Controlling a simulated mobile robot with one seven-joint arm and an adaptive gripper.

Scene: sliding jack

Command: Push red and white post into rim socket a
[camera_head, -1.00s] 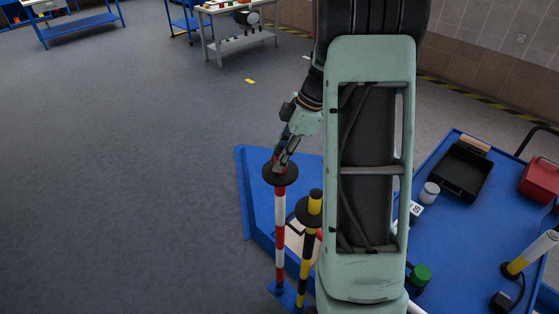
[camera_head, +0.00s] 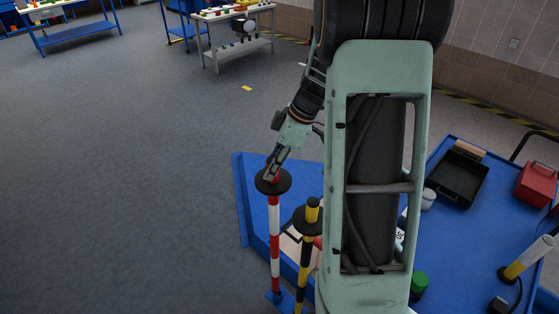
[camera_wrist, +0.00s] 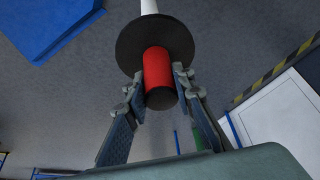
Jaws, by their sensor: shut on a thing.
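The red and white post (camera_head: 274,232) stands upright in the head view, with a black disc (camera_head: 281,184) near its top. Its foot is near a blue base (camera_head: 276,296) at the lower edge of the picture. My gripper (camera_head: 272,174) is at the post's top, shut on the red end above the disc. In the wrist view the red end (camera_wrist: 158,72) sits between the two fingers (camera_wrist: 160,88), with the black disc (camera_wrist: 128,45) beyond it. Rim socket a cannot be made out in these views.
A yellow and black post (camera_head: 305,255) with its own disc stands close on the right. A blue table (camera_head: 459,235) holds a black tray (camera_head: 458,177), a red box (camera_head: 536,185) and a green cylinder (camera_head: 419,282). Floor on the left is clear.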

